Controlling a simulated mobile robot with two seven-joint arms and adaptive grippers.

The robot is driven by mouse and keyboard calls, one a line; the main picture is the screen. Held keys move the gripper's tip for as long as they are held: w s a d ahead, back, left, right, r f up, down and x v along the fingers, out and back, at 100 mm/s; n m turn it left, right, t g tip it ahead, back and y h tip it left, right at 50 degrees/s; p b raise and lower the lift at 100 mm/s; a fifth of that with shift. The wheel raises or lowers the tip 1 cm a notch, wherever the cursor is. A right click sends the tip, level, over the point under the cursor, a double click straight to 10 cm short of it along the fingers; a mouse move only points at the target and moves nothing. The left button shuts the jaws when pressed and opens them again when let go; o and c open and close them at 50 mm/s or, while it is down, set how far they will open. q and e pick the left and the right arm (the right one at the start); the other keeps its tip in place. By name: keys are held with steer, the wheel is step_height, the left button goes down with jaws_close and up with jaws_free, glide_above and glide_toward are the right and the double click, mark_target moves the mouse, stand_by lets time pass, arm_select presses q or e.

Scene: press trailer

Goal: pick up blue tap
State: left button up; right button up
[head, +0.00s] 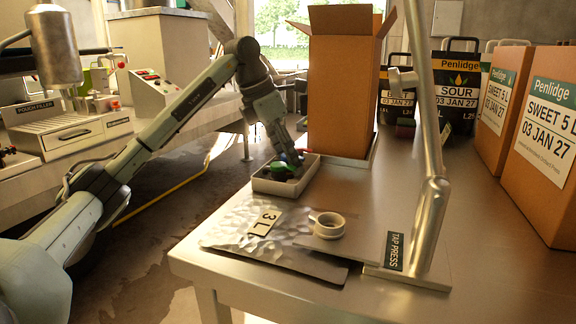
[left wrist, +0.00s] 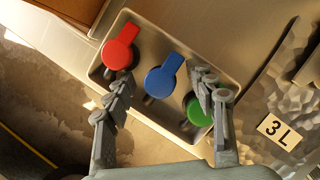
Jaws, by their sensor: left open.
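The blue tap (left wrist: 164,76) lies in a shallow grey metal tray (left wrist: 205,62), between a red tap (left wrist: 120,50) and a green tap (left wrist: 197,112). The tray (head: 272,190) also shows in the head view, on the table left of the tall open carton. My left gripper (head: 284,168) reaches down over the tray there and hides much of what is in it. In the left wrist view my left gripper (left wrist: 162,88) is open, with one finger on each side of the blue tap. The right finger partly covers the green tap. Whether either finger touches a tap I cannot tell. My right gripper is not in view.
A tall open carton (head: 340,95) stands close behind the tray. Boxes marked Penlidge (head: 545,150) stand at the right.

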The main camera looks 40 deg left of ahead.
arm_select(q)
steer(key=shift+c, duration=0.5)
steer(key=c, duration=0.9)
steer(key=shift+o, duration=0.2)
